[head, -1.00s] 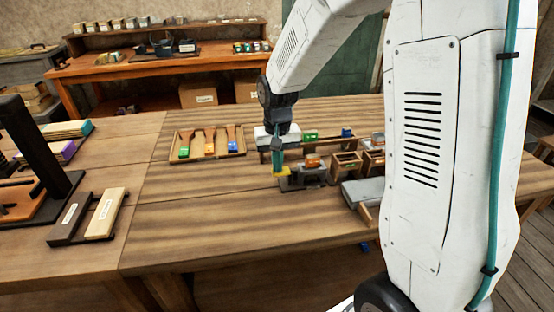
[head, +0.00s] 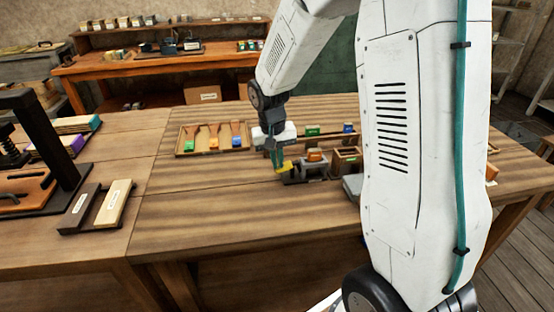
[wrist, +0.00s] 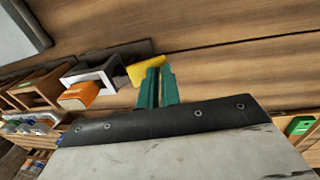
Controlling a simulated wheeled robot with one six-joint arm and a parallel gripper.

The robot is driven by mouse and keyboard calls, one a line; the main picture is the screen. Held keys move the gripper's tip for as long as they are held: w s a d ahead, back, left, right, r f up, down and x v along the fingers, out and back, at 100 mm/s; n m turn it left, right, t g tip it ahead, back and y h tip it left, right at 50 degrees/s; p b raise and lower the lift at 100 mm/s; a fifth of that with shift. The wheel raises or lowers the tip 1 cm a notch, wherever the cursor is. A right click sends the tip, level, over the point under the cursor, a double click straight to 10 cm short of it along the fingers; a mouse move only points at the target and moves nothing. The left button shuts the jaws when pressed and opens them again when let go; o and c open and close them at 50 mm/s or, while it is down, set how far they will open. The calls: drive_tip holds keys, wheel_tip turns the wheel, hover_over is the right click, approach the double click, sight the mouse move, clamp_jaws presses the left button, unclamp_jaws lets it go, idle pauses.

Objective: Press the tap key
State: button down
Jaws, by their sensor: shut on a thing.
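A small dark and grey device (head: 312,170) stands on the table with an orange block (head: 315,156) in it. A flat yellow piece (head: 284,167) sticks out at its left side and looks like the tap key. My gripper (head: 277,161) points down over the yellow piece. In the wrist view the green fingertips (wrist: 157,80) are close together and overlap the yellow piece (wrist: 146,68), with the device (wrist: 97,74) to its left. The jaws are shut on the yellow piece. The exact contact is hidden.
Wooden bins (head: 346,160) stand right of the device. A black press (head: 45,150) and a two-bar stand (head: 75,210) are at far left. The front table (head: 220,215) is clear.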

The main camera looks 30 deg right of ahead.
drive_tip(key=w+a+r, duration=0.1)
drive_tip(key=a+r, duration=0.3)
drive_tip(key=r, duration=0.9)
drive_tip(key=shift+w, duration=0.3)
drive_tip(key=shift+a+r, duration=0.1)
